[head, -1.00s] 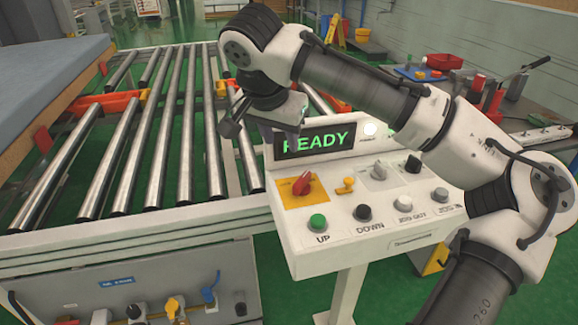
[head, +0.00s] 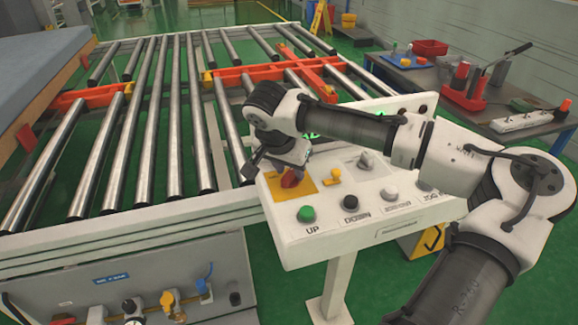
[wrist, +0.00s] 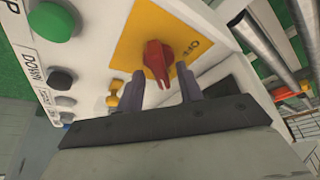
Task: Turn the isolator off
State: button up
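The isolator is a red rotary knob (head: 291,178) on a yellow plate (head: 306,187) at the left of the white control panel (head: 340,226). In the wrist view the red knob (wrist: 157,62) sits on its yellow plate (wrist: 190,30), with partly readable lettering beside it. In the head view my gripper (head: 272,168) is over the panel, partly covering the plate and the display.
A small yellow switch (head: 335,175) is right of the plate. Green UP (head: 306,214) and black DOWN (head: 350,202) buttons lie along the panel's front. The roller conveyor (head: 150,130) is left, and a cluttered table (head: 500,125) stands at the right.

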jog(key=shift+f, duration=0.15)
jog(key=shift+c, duration=0.5)
grip_shut()
